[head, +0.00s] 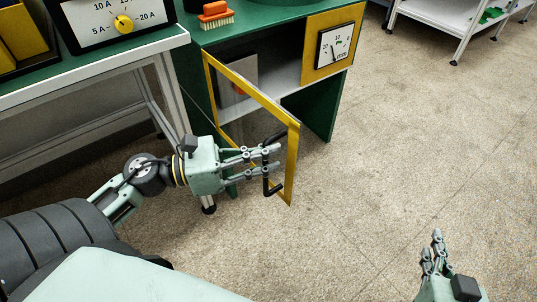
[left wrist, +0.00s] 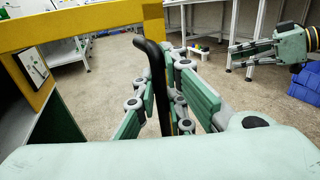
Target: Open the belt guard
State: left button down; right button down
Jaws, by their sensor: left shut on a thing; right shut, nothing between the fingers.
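The belt guard (head: 291,163) is a yellow-framed door with a see-through middle, hinged at its left side on a green cabinet (head: 320,107). It stands swung out from the cabinet front, partly open. Its black handle (head: 267,179) is on the outer, free edge. My left gripper (head: 270,163) is shut on this handle; in the left wrist view the handle (left wrist: 152,75) runs upright between the fingers, beside the yellow frame (left wrist: 75,27). My right gripper (head: 432,255) is shut and empty, over the floor at the lower right, apart from the guard.
A bench with a dial panel (head: 115,20) stands left of the cabinet. An orange brush (head: 215,15) lies on the cabinet top, and a gauge (head: 334,43) sits on its yellow front. A white shelf (head: 465,20) stands far back. The floor to the right is clear.

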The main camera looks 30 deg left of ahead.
pick_arm(q)
jog(key=shift+a, duration=0.1)
dwell(0.3)
jog(key=c, duration=1.8)
grip_release()
jog(key=shift+s, duration=0.1)
jog(key=v, duration=1.2)
